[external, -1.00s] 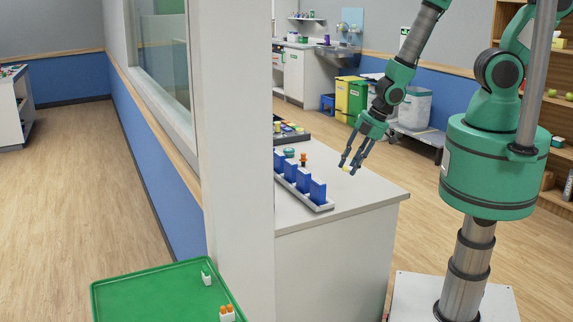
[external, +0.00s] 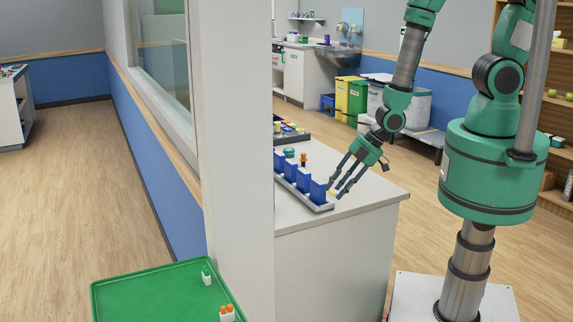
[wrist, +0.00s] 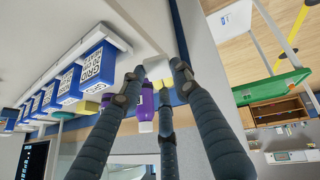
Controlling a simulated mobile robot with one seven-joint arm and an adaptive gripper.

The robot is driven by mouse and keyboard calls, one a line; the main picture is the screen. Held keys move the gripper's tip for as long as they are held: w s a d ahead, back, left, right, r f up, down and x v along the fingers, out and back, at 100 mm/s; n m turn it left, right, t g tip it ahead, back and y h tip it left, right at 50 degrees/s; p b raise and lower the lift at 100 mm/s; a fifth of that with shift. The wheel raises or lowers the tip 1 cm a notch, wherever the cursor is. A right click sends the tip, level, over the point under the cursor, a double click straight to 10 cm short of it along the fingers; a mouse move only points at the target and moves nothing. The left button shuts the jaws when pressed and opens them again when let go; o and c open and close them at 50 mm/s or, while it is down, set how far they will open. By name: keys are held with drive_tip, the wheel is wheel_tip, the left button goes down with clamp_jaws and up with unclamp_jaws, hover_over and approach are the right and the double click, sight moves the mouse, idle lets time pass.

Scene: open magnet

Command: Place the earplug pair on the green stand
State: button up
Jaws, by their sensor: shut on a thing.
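My gripper (external: 335,191) is low over the right front of the white counter, close beside the end of the row of blue blocks. Its fingers are closed around a small yellow piece (external: 331,191), which looks like the earplug pair; it also shows between the fingertips in the wrist view (wrist: 162,83). The fingers hide part of it. A small teal-green round piece (external: 290,152) is on the counter behind the blue blocks. I cannot tell whether it is the green stand.
The blue blocks (external: 318,192) stand in a grey rack on the counter (external: 352,196). An orange-topped piece (external: 304,159) is behind them. A purple bottle (wrist: 146,103) shows past the fingers. A green tray (external: 140,292) with white holders is front left, beyond a wall post.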

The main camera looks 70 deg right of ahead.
drive_tip(key=shift+w+a+f+n+t+y+b, duration=0.4)
drive_tip(key=shift+w+a+f+t+y+b, duration=0.85)
drive_tip(key=shift+a, duration=3.8)
drive_tip(key=shift+w+a+f+n+t+y+b, duration=0.5)
drive_tip(key=shift+w+a+f+b, duration=1.45)
drive_tip(key=shift+a, duration=3.05)
drive_tip(key=w+a+n+t+y+b, duration=0.1)
drive_tip(key=w+a+y+b, duration=0.15)
drive_tip(key=a, duration=0.55)
drive_tip(key=w+a+t+y+b, duration=0.1)
drive_tip(key=w+a+y+b, duration=0.15)
drive_tip(key=a, duration=0.55)
drive_tip(key=s+a+r+t+y+b, duration=0.2)
drive_tip(key=a+r+b, duration=0.3)
drive_tip(key=b, duration=0.1)
drive_tip(key=shift+s+r+y, duration=0.25)
drive_tip(key=shift+y, duration=0.1)
drive_tip(key=shift+a, duration=0.15)
drive_tip(key=f+b+x, duration=0.1)
drive_tip(key=x, duration=0.4)
drive_tip(key=f+b+x, duration=0.1)
drive_tip(key=x, duration=0.4)
drive_tip(key=f+b+x, duration=0.1)
drive_tip(key=x, duration=0.4)
drive_tip(key=shift+w+a+f, duration=0.2)
drive_tip(key=shift+w+f, duration=0.05)
drive_tip(key=shift+w, duration=0.3)
